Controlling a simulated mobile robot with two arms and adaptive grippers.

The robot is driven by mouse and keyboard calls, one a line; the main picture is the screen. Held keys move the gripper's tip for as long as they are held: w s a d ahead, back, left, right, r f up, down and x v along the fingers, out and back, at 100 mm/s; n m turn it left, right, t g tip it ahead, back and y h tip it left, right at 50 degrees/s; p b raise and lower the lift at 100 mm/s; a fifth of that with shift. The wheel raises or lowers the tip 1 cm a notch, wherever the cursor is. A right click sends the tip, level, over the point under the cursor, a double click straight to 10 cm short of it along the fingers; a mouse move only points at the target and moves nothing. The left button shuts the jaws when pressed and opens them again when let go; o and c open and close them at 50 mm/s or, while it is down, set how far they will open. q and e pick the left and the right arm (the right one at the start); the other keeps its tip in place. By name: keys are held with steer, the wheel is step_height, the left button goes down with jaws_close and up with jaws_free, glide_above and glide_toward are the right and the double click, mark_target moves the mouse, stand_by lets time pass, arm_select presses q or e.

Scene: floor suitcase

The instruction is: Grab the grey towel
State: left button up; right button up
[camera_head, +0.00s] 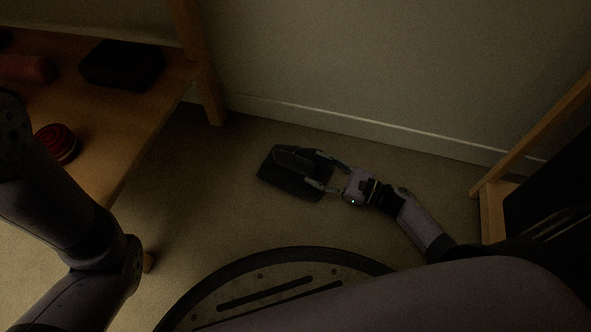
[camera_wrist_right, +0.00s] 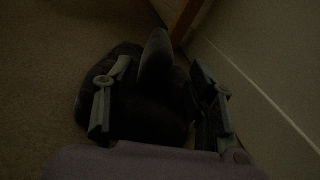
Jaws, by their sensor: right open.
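A dark grey, folded-looking item lies on the carpet in the middle of the head view; I take it for the grey towel (camera_head: 283,182), though the light is dim. It also shows as a dark mass (camera_wrist_right: 122,130) in the right wrist view, with a raised rounded part. My right gripper (camera_head: 318,169) is open over its right side. In the wrist view, the open fingers (camera_wrist_right: 160,85) stand on either side of part of it. Whether they touch it is unclear. My left arm comes in at the left edge; its gripper is out of view.
A wooden shelf or table (camera_head: 140,125) at left holds a black case (camera_head: 122,64), a red roll (camera_head: 28,69) and a red round item (camera_head: 57,144). A wall with a white baseboard (camera_head: 390,132) runs behind. A wooden frame (camera_head: 492,212) stands at right. Carpet left of the towel is free.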

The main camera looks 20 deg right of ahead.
mark_target(295, 164)
steer(key=b+x, duration=0.1)
steer(key=x, duration=0.2)
steer(key=shift+a+f+b, duration=0.15)
steer(key=shift+a+b, duration=0.2)
steer(key=shift+a, duration=0.05)
steer(key=shift+w+a, duration=0.1)
steer(key=shift+w, duration=0.1)
steer(key=shift+c, duration=0.3)
jaws_close()
